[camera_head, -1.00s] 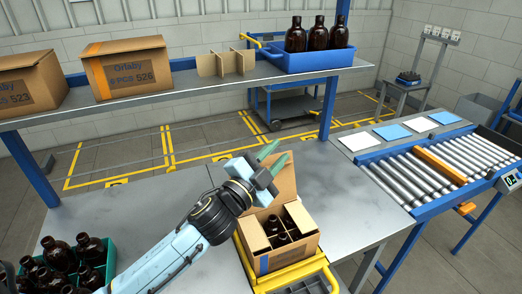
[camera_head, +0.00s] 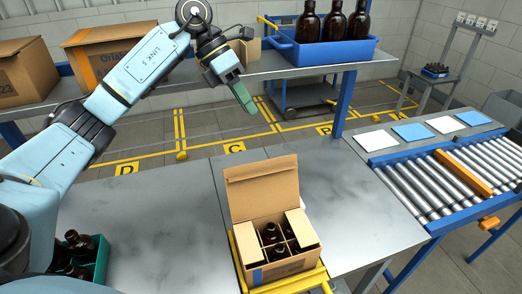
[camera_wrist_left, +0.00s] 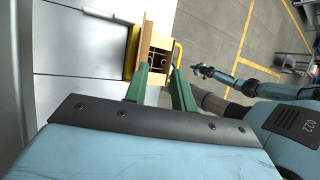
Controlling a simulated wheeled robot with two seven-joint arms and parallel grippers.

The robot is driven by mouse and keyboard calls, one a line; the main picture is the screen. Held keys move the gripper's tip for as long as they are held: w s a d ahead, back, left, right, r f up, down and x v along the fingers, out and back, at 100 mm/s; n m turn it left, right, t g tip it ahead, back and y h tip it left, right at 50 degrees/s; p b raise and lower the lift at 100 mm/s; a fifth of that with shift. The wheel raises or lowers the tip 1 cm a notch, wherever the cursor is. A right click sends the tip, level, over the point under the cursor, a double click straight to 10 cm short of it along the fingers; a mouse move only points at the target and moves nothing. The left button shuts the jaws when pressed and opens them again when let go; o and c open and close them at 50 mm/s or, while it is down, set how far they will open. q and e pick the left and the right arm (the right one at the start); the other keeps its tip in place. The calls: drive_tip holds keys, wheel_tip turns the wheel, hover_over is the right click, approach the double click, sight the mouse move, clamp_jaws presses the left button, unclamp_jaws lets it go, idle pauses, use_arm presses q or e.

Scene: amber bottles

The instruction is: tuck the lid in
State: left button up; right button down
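The open cardboard box (camera_head: 290,266) stands on the bench front, with several amber bottles (camera_head: 272,234) between dividers. Its lid (camera_head: 264,195) stands up at the back edge, with a creased tuck flap (camera_head: 260,170) along its top. Pale side flaps show at the left and right of the opening. My left gripper (camera_head: 243,97) is above and behind the box, clear of the lid. In the left wrist view its two green fingers (camera_wrist_left: 160,88) are apart with nothing between them, and the box (camera_wrist_left: 158,42) shows beyond. My right gripper (camera_wrist_left: 203,71) is small there; its fingers are unclear.
A yellow frame (camera_head: 300,282) lies around the box. A green crate of bottles (camera_head: 100,262) stands at the left. A shelf (camera_head: 290,76) with cartons and a blue bin (camera_head: 320,51) crosses behind. A roller conveyor (camera_head: 440,180) is at the right. The bench beside the box is clear.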

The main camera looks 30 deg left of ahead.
use_arm(q)
wheel_tip(320, 180, down, 14)
drive_tip(key=d+p, duration=0.1)
drive_tip(key=d, duration=0.1)
drive_tip(key=shift+d+y+p, duration=0.3)
drive_tip(key=shift+p, duration=0.05)
drive_tip(key=shift+w, duration=0.1)
clamp_jaws()
idle(1.3)
